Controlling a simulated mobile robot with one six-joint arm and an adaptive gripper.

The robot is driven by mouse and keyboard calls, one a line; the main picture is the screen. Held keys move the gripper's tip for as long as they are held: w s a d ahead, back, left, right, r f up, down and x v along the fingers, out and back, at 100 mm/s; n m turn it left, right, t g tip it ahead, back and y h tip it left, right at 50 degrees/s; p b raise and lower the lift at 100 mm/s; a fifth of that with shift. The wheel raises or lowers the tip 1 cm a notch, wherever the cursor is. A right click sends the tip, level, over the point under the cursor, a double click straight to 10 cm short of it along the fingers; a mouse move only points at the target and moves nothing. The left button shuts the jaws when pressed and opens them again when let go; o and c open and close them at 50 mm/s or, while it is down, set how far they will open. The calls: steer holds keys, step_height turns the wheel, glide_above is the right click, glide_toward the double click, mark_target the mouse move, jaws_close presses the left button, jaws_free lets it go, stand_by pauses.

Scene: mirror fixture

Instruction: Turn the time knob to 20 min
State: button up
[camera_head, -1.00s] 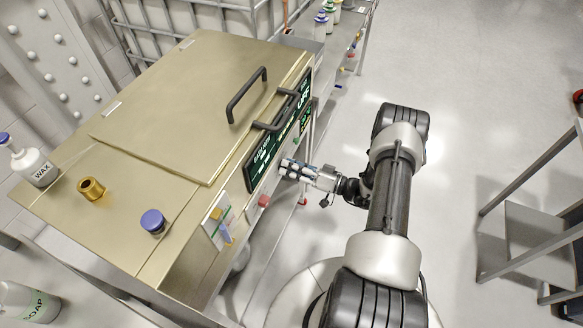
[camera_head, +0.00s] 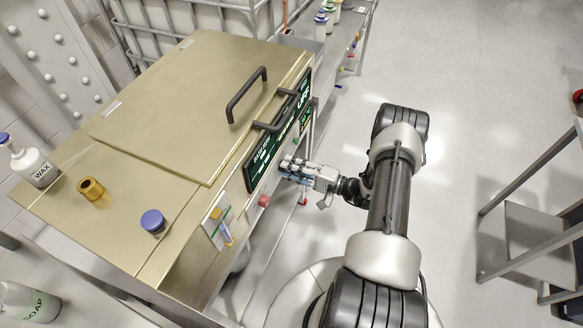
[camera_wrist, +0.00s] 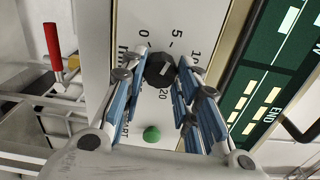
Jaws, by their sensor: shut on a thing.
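The time knob (camera_wrist: 160,68) is a dark, many-sided knob with a short white mark, on the white dial panel (camera_wrist: 150,18). The numbers 0, 5, part of 10, and 20 show around it; the 20 is just below the knob in the wrist view. I cannot tell exactly which number the white mark points at. My gripper (camera_wrist: 157,75) has its blue-and-grey fingers on both sides of the knob, shut on it. In the head view my gripper (camera_head: 297,172) is at the front panel of the machine and hides the knob.
A green button (camera_wrist: 152,133) sits below the knob between my fingers. A dark display (camera_wrist: 278,60) is to the right. In the head view, a red button (camera_head: 263,201) and the machine's lid handle (camera_head: 246,96) are near.

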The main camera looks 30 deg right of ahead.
steer(key=m, duration=2.9)
steer(key=shift+s+a, duration=0.1)
stand_by(0.4)
steer(key=o, duration=1.1)
steer(key=shift+c, duration=0.2)
steer(key=v, duration=1.2)
